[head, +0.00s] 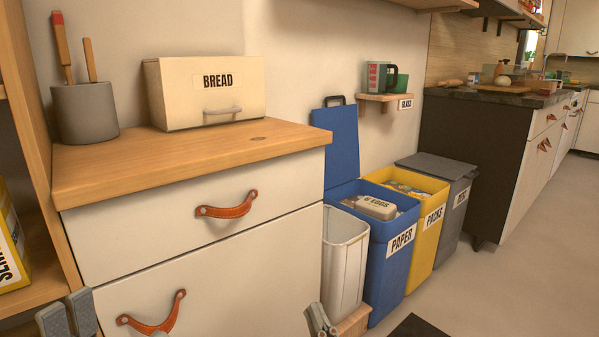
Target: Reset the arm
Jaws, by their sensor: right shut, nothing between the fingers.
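My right gripper (319,320) is at the bottom edge, in front of the cabinet's right corner and the white bin. Its fingers are shut with nothing between them. My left gripper (67,315) shows only in part at the bottom left, in front of the lower drawer's left edge. Its two grey fingertips are side by side, and the rest is cut off by the frame, so I cannot tell whether it is open. The upper drawer has a leather pull (227,205) and the lower drawer has another leather pull (153,314). Both drawers look closed.
The wooden counter (190,170) holds a bread box (205,92) and a grey crock (85,112). Right of the cabinet stand a white bin (344,255), an open blue paper bin (380,280), a yellow bin (427,235) and a grey bin (455,210). Floor (520,270) is clear at the right.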

